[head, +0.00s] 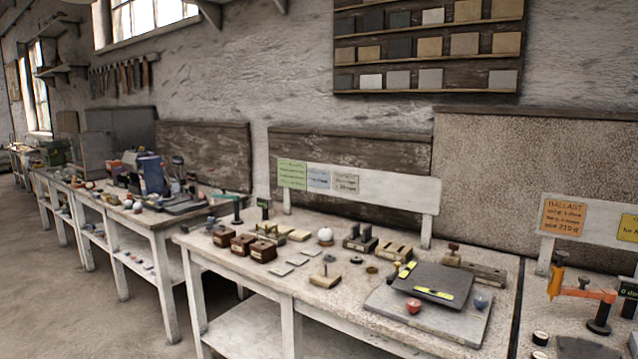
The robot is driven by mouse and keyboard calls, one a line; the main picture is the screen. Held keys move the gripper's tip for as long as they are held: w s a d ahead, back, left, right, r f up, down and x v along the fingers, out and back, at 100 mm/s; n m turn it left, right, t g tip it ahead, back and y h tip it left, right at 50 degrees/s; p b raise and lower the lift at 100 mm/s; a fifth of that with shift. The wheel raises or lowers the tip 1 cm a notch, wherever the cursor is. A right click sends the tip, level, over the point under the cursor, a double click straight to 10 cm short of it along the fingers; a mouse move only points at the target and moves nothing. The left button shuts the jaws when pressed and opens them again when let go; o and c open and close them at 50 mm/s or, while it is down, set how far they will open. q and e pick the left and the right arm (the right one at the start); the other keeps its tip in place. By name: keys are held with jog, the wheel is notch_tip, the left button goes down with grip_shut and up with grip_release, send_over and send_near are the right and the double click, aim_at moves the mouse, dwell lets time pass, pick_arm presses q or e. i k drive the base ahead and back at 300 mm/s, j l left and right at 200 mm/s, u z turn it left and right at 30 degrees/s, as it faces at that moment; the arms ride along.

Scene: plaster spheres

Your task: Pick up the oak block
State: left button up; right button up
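Several wooden pieces stand on the middle workbench (345,334); I cannot tell for certain which is the oak block. A small light tan block (325,281) with a thin dark upright piece on it sits near the front edge. Three dark brown blocks (242,244) stand in a row at the left, with hollows or dark tops. Light tan pieces (298,235) lie behind them, and a tan grooved block (393,251) stands further right. Neither of my grippers is in view.
A grey slab (387,302) carries a dark plate (440,281), a red ball (413,307) and a bluish ball (480,301). A white ball (325,235) stands at the back. An orange-armed stand (598,318) is at the right.

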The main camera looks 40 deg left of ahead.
aim_at(241, 245)
jog(key=k+j+u, duration=0.15)
jog(key=j+u, duration=0.2)
jog(key=j, duration=0.35)
jog(key=j+u, duration=0.3)
jog(key=j, duration=0.45)
jog(key=j+u, duration=0.35)
jog(key=j, duration=0.4)
jog(key=k, duration=0.05)
